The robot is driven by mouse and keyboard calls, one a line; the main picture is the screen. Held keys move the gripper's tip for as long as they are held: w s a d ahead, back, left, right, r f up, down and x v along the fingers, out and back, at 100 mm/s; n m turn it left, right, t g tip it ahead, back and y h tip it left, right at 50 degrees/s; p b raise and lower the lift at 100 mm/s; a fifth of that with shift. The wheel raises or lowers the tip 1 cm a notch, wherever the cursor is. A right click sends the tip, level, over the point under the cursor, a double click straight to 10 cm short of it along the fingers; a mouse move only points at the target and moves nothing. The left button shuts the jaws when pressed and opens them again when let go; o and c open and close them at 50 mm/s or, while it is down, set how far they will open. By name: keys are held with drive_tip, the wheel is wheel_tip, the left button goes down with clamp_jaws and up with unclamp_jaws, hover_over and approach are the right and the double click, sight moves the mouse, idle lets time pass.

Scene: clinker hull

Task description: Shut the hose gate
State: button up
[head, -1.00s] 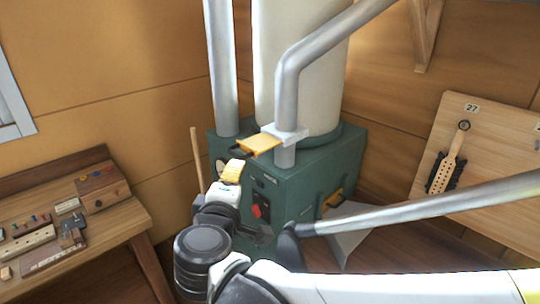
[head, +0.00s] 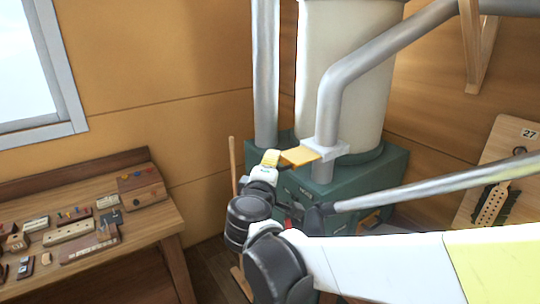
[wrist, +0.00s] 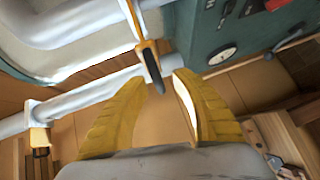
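The hose gate is an orange plate (head: 300,156) sticking out to the left of a white collar (head: 335,150) on the bent grey pipe. In the wrist view an orange plate (wrist: 149,47) with a black tip sits ahead of the gap between my fingers. My gripper (head: 271,158) has yellow fingers and is just left of the plate's outer end in the head view. In the wrist view my gripper (wrist: 155,92) is open, with nothing held between its fingers. I cannot tell whether a finger touches the plate.
A green cabinet (head: 365,185) with a cream drum (head: 345,90) stands behind. A second white pipe with an orange-and-black fitting (wrist: 39,138) is at the left in the wrist view. A workbench (head: 160,215) with small items is at the left.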

sight(295, 159)
clamp_jaws()
drive_tip(key=w+d, duration=0.1)
drive_tip(key=d, duration=0.1)
drive_tip(key=w+d, duration=0.1)
drive_tip(key=d, duration=0.1)
drive_tip(key=w+d, duration=0.2)
unclamp_jaws()
drive_tip(key=shift+w+d, duration=0.1)
drive_tip(key=shift+d, duration=0.05)
